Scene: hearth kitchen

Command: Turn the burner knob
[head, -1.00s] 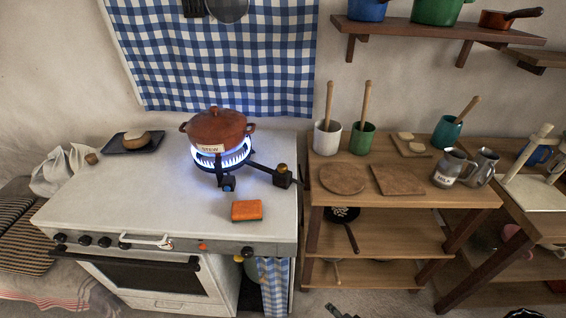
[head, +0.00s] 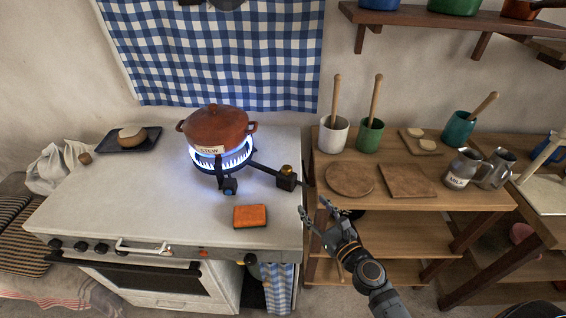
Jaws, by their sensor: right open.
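The burner (head: 236,163) stands on the white stove top with a ring of blue flame lit under a red-brown pot labelled STEW (head: 216,128). A black box with a brass knob (head: 287,170) sits at the end of the burner's right arm. A second black box with a blue face (head: 229,188) is at the burner's front. My right gripper (head: 313,204) is open and empty, just right of the stove's edge. It is in front and to the right of the brass knob, apart from it. My left gripper is out of view.
An orange sponge (head: 250,216) lies near the stove top's front right. More knobs (head: 80,246) line the stove front. A wooden shelf table (head: 440,202) with round and square boards, utensil pots and a MILK jug (head: 459,170) stands right of the stove.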

